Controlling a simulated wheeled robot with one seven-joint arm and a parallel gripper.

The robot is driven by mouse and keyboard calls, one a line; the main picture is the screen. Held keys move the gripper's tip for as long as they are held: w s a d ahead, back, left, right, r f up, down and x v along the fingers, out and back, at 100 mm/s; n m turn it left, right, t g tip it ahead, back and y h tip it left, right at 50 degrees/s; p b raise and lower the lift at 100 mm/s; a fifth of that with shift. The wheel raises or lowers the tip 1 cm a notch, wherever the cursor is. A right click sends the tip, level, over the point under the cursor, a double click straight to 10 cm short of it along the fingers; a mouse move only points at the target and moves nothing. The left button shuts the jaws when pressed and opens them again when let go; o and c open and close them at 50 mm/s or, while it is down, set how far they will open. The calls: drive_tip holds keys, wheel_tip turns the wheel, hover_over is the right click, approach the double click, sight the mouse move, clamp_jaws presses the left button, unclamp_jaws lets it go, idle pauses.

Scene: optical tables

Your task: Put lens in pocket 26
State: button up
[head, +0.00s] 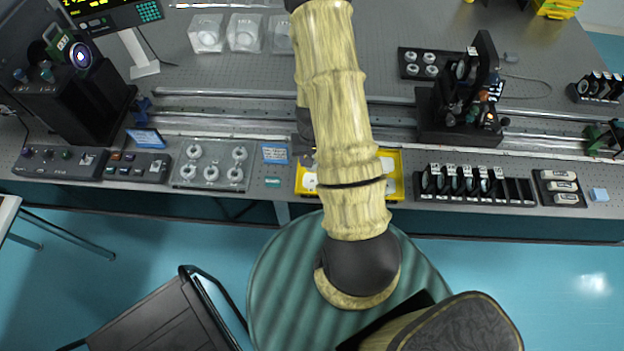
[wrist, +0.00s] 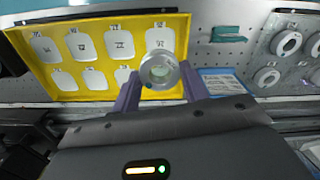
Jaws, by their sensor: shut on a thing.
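My gripper (wrist: 161,80) is shut on a round lens in a pale metal ring (wrist: 159,66), with one purple finger on each side. The lens is in front of the yellow tray (wrist: 185,25), overlapping its right-hand column of pockets; I cannot tell its height above the tray. The tray has two rows of white rounded pockets with small number labels, too small to read surely. Pocket 26 cannot be picked out. In the head view the yellow tray (head: 396,160) lies at the bench's front edge, its middle hidden by my arm, and the gripper and lens are hidden.
A clear plate with several ring mounts (head: 210,165) lies left of the tray, with a blue card (head: 275,153) between. A black rack of lenses (head: 475,185) stands to the right. Metal rails (head: 230,120) run behind. A dark optical assembly (head: 460,110) stands at back right.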

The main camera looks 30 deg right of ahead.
drive_tip(key=shift+f, duration=0.1)
drive_tip(key=p, duration=0.2)
hover_over(312, 180)
drive_tip(key=shift+a+f, duration=0.1)
drive_tip(key=shift+f, duration=2.75)
drive_tip(key=shift+s+f, duration=0.1)
drive_tip(key=shift+f+p, duration=0.55)
drive_tip(key=shift+f, duration=1.45)
drive_tip(key=shift+f, duration=0.15)
drive_tip(key=o, duration=0.7)
